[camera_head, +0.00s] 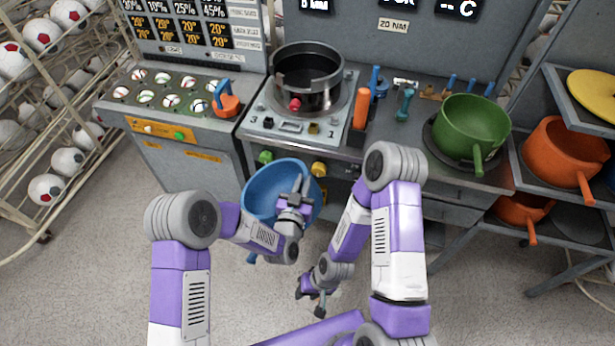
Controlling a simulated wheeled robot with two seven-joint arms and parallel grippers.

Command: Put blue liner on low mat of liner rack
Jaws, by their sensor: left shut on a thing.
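The blue liner (262,185), a bowl-shaped pot with a handle, is in the air in front of the press bench. My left gripper (300,186) is shut on it at the right part of its rim. My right gripper (309,302) hangs lower, over the floor, empty with its fingers apart. The liner rack (550,180) stands at the right edge.
A larger orange liner (562,152) sits on the middle shelf, below a yellow disc (597,92). A green liner (472,128) stands on the bench's right end. A dark metal pot (307,78) sits on the press. Open floor (480,290) lies before the rack.

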